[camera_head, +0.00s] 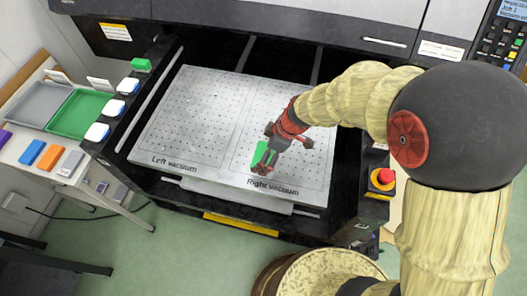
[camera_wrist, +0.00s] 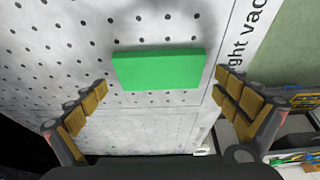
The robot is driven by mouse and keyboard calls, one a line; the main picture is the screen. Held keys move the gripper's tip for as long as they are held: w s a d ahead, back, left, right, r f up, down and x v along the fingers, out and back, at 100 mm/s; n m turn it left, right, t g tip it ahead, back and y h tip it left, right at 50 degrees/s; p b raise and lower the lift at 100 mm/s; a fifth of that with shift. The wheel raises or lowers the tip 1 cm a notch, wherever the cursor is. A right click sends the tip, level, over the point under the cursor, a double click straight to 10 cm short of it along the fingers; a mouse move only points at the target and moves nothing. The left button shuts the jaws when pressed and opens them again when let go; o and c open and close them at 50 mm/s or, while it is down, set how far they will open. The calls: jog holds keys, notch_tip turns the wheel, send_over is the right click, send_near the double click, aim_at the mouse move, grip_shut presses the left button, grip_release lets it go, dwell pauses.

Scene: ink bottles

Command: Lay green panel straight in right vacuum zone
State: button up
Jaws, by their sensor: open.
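The green panel (camera_wrist: 158,70) lies flat on the white perforated bed, inside the right vacuum zone (camera_head: 304,160). In the wrist view its long side runs roughly parallel to a printed zone line, and its right end is close to the line beside the label. In the head view the panel (camera_head: 261,152) is partly hidden by my gripper (camera_head: 262,169). In the wrist view my open gripper (camera_wrist: 161,79) has one finger off each short end of the panel, with clear gaps. Whether it fully touches the bed is hard to tell.
The left vacuum zone (camera_head: 190,125) is bare. Left of the printer are a green tray (camera_head: 77,114), a grey tray (camera_head: 38,103) and several coloured blocks on a side table. A red emergency button (camera_head: 385,176) sits right of the bed. Dark printer walls flank the bed.

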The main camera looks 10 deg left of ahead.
jog(key=shift+r+p, duration=0.3)
jog(key=s+d+r+m+t+h+p, duration=0.1)
jog(key=s+d+r+m, duration=0.15)
jog(key=d+r, duration=0.65)
jog(key=s+d+r+m+t+p, duration=0.15)
jog(key=d+r+m, duration=0.35)
jog(key=r, duration=0.7)
jog(key=s+d+r+m+t+h, duration=0.2)
jog(key=s+d+r+m, duration=0.5)
jog(key=d, duration=0.6)
jog(key=s+m+h, duration=0.1)
jog(key=s+m, duration=0.1)
jog(key=s, duration=0.1)
jog(key=shift+s+t+h, duration=0.25)
jog(key=shift+t+h, duration=0.05)
jog(key=shift+t, duration=0.05)
